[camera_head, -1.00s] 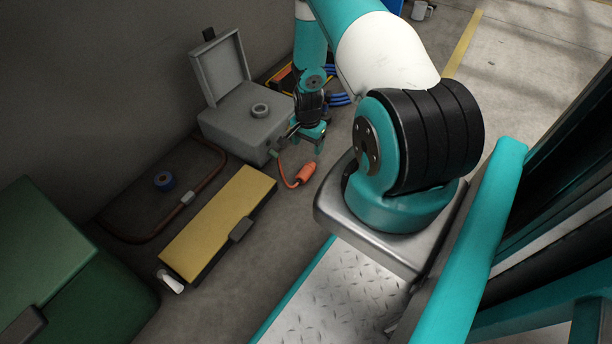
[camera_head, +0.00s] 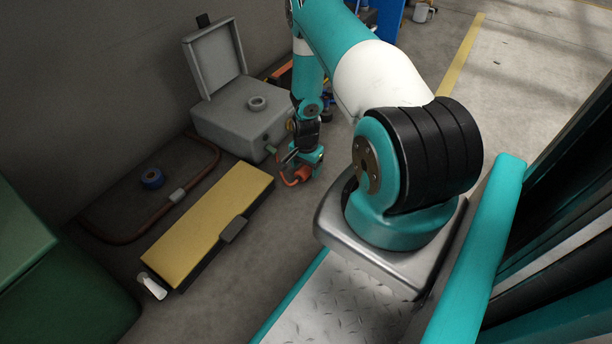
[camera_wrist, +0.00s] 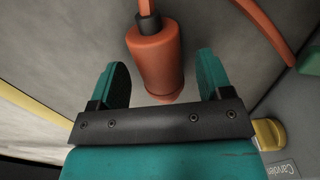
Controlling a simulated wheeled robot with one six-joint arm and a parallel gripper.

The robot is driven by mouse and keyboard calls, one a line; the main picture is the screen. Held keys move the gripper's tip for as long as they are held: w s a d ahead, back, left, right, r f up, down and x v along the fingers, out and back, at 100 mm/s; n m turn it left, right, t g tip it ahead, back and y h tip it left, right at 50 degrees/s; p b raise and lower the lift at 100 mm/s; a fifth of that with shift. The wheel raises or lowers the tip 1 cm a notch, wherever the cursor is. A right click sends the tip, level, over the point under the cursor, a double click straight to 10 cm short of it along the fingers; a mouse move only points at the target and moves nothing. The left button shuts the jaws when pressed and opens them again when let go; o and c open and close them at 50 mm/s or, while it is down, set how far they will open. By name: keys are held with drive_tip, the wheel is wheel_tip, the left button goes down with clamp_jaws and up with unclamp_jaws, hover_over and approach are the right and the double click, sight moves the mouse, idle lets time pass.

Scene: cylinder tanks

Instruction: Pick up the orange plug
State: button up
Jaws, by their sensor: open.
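The orange plug (camera_wrist: 156,58) is a short thick cylinder on an orange cable. In the wrist view it lies between the two teal fingers of my gripper (camera_wrist: 160,82), with a visible gap on both sides, and its lower end reaches close to the dark palm bar. My gripper is open and holds nothing. In the head view my gripper (camera_head: 303,160) is low over the floor at the plug (camera_head: 303,173), which it partly covers. The orange cable (camera_head: 286,180) curves from the plug towards the grey box.
An open grey box (camera_head: 232,118) with a ring on top stands behind the gripper. A green container (camera_head: 40,270) is at the far left. Bare floor lies in front.

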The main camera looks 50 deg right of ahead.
drive_tip(key=shift+f, duration=0.25)
drive_tip(key=c, duration=1.1)
drive_tip(key=shift+o, duration=0.2)
drive_tip(key=shift+r, duration=0.15)
